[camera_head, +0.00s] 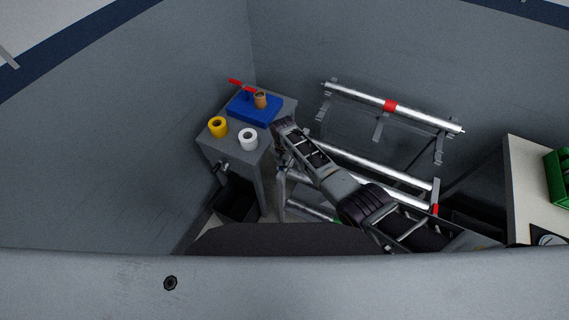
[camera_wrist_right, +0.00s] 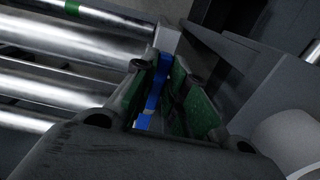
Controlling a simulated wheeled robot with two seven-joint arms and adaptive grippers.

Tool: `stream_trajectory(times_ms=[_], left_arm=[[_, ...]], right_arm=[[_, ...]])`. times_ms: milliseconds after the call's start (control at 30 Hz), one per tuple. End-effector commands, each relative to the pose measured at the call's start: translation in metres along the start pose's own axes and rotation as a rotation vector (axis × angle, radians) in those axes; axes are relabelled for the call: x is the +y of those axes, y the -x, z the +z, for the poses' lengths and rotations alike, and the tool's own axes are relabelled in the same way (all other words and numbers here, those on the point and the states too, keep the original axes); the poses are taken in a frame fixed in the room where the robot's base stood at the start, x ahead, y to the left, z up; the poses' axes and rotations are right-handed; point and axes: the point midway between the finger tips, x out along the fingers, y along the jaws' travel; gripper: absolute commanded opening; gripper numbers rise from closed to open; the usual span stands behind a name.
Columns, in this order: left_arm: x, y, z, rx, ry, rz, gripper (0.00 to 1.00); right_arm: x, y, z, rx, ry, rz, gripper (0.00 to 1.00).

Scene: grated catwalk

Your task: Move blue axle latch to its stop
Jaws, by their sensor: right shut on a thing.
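The blue axle latch (camera_wrist_right: 154,88) shows in the right wrist view as a narrow blue strip between the green-padded fingers of my right gripper (camera_wrist_right: 163,78). The gripper is shut on it, and the pads hide part of it. A pale grey block (camera_wrist_right: 168,38) lies just beyond the strip. In the head view my right gripper (camera_head: 283,127) is at the left end of the roller rack, beside the grey stand, and the latch is hidden there. I cannot make out its stop. My left gripper is not in view.
The grey stand (camera_head: 230,150) bears a yellow ring (camera_head: 218,127), a white roll (camera_head: 248,139) and a blue plate (camera_head: 243,107) with a brown roll (camera_head: 261,98). The rack's silver rollers (camera_head: 430,120) are to the right. A pale table (camera_head: 530,190) stands far right.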

Motion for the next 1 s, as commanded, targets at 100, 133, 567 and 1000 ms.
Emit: stream_trajectory(times_ms=[100,133,567,1000], left_arm=[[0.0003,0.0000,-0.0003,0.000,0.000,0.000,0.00],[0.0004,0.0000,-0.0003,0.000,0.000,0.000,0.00],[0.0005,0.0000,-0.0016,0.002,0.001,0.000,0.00],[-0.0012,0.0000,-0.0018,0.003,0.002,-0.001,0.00]], right_arm=[[-0.0013,0.0012,-0.0013,0.003,-0.007,-0.003,0.00],[-0.0013,0.0012,-0.0014,0.003,-0.007,-0.003,0.00],[-0.0010,0.0009,-0.0012,0.003,-0.005,-0.003,0.36],[-0.0007,0.0030,-0.0008,0.002,-0.004,-0.002,0.36]])
